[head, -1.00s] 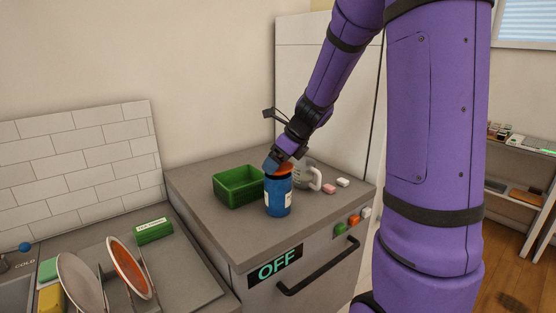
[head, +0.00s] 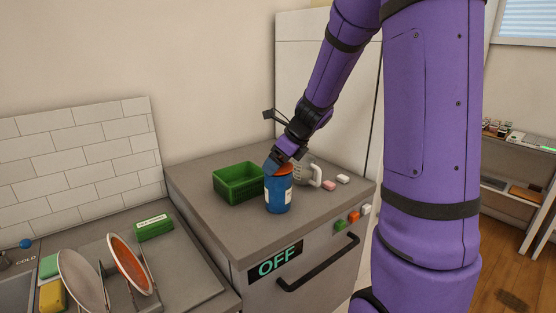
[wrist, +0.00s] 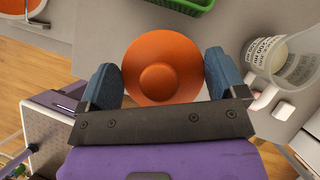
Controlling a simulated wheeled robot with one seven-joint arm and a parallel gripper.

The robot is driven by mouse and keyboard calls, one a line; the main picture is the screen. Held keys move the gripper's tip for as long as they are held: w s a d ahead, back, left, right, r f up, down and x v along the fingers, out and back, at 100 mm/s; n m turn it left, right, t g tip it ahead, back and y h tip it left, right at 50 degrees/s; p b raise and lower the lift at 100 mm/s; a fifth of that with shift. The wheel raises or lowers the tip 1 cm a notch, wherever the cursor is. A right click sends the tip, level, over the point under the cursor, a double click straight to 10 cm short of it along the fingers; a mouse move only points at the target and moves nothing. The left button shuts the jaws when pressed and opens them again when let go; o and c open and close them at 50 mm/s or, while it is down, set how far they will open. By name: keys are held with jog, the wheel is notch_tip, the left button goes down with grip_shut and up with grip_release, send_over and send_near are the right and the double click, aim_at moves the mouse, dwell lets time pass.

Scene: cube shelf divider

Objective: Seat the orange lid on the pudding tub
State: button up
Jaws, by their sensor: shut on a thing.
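The pudding tub (head: 279,195) is a blue cylinder with a white label, upright on the grey counter near its front edge. The orange lid (head: 285,168) is at the tub's top, held by my gripper (head: 279,163). In the wrist view the lid (wrist: 163,68) is a round orange disc with a raised centre knob, between the two blue fingers of my gripper (wrist: 163,80). The lid hides the tub in the wrist view. The lid looks roughly over the tub's mouth; I cannot tell whether it is fully seated or level.
A green basket (head: 216,190) stands left of the tub. A clear measuring jug (head: 314,175) stands close behind right, with pink (head: 329,185) and white (head: 343,179) blocks beyond. A dish rack with plates (head: 128,265) is at lower left.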

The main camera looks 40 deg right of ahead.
jog(key=shift+f, duration=0.4)
jog(key=o, duration=0.8)
jog(key=v, duration=0.8)
dwell(0.7)
jog(key=shift+a+r, duration=0.1)
dwell(0.4)
